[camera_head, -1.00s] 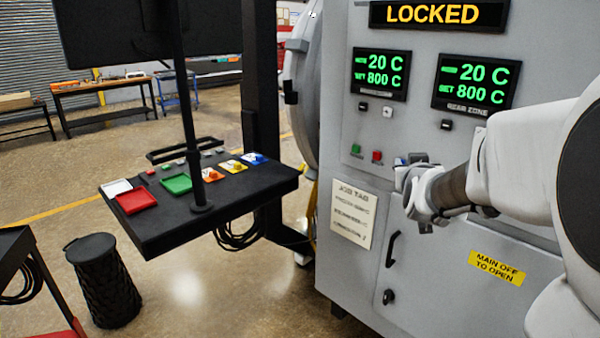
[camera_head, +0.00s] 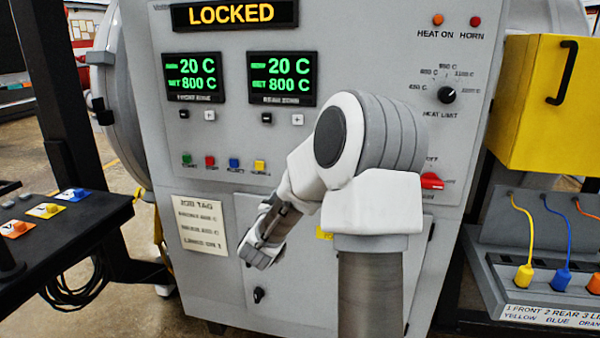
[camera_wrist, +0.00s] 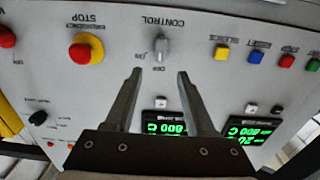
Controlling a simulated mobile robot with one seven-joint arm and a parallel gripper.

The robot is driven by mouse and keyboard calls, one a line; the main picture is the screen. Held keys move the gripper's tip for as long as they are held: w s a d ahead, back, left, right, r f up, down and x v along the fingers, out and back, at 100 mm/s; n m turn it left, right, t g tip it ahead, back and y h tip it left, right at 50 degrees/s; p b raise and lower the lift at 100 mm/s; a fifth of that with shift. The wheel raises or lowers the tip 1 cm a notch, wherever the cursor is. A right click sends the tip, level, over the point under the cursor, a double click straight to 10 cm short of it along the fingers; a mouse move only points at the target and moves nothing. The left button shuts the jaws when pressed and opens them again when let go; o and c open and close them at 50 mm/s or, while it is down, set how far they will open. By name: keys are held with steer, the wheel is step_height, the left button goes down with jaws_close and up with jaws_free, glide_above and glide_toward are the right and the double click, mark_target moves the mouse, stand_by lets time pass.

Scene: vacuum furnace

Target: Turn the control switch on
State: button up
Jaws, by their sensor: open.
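The control switch (camera_wrist: 162,46) is a grey knob on the light panel in the wrist view, which shows the panel upside down. Lettering reading CONTROL and OFF sits beside it. Which mark its pointer faces is too small to tell. My gripper (camera_wrist: 160,72) is open and empty, its two fingertips on either side of the knob in the picture. It appears apart from the panel; the exact gap is unclear. In the head view my gripper (camera_head: 258,250) is low in front of the furnace cabinet, and my arm hides the switch.
A red emergency stop (camera_wrist: 85,52) on a yellow base is beside the switch. The yellow button (camera_wrist: 222,52) and blue button (camera_wrist: 255,56) are on its other side. A yellow box (camera_head: 535,105) and coloured plugs (camera_head: 523,277) stand right; a black table (camera_head: 90,225) stands left.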

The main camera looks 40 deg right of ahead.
steer(key=x, duration=1.2)
steer(key=shift+w+p, duration=0.1)
steer(key=shift+p, duration=0.3)
jaws_close()
